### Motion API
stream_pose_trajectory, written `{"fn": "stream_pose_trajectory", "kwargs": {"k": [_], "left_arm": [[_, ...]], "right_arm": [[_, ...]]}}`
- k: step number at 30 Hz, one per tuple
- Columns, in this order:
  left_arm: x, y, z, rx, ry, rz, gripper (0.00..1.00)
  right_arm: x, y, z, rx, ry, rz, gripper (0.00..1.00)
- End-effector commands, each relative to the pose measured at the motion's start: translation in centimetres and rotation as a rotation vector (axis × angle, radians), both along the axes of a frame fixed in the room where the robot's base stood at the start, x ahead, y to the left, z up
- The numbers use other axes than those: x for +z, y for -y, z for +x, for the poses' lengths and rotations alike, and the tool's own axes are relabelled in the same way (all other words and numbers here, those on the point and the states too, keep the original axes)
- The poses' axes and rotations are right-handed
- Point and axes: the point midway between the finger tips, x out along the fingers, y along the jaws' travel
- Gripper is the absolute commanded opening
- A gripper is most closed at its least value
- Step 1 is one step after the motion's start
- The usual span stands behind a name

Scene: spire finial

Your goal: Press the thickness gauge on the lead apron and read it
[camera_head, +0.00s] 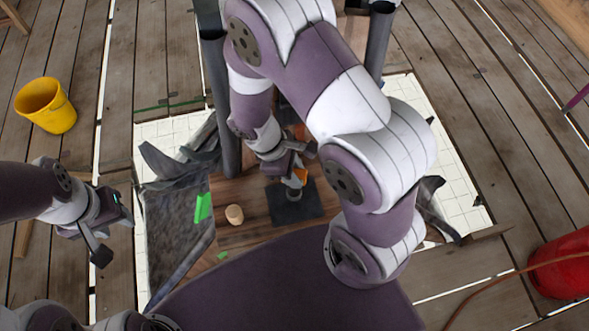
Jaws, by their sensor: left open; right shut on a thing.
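My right gripper (301,172) is shut on a small grey and orange tool, which looks like the thickness gauge (294,188). The gauge's lower end is over a dark grey square (290,212) on the wooden boards; I cannot tell whether it touches. Grey crumpled sheet, apparently the lead apron (175,225), lies on the left with a green tape strip (203,208) on it. More of this sheet shows at the right, partly hidden by my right arm. My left gripper (113,232) is open and empty, left of the sheet. No gauge reading is legible.
A small tan cylinder (234,214) stands on the boards left of the dark square. Dark posts (222,100) rise behind. White gridded sheet (458,190) lies beneath.

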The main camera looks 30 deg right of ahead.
Motion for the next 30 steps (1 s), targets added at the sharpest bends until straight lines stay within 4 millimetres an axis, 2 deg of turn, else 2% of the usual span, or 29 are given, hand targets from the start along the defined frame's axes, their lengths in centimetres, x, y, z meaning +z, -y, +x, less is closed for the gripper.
{"fn": "stream_pose_trajectory", "kwargs": {"k": [15, 26, 27, 29, 30], "left_arm": [[-3.2, 0.0, 0.0, 0.0, 0.0, 0.0, 0.43], [-3.3, 0.0, 0.0, 0.0, 0.0, 0.0, 0.43], [-3.3, 0.0, 0.0, 0.0, 0.0, 0.0, 0.43], [-3.3, 0.0, 0.0, 0.0, 0.0, 0.0, 0.43], [-3.3, 0.0, 0.0, 0.0, 0.0, 0.0, 0.43]], "right_arm": [[-4.2, 0.0, 0.0, 0.0, 0.001, 0.0, 0.0], [-4.5, 0.0, 0.0, 0.0, 0.001, 0.0, 0.0], [-4.5, 0.0, 0.0, 0.0, 0.001, 0.0, 0.45], [-4.5, 0.0, 0.0, 0.0, 0.001, 0.0, 0.62], [-4.5, 0.0, 0.0, 0.0, 0.001, 0.0, 0.62]]}}
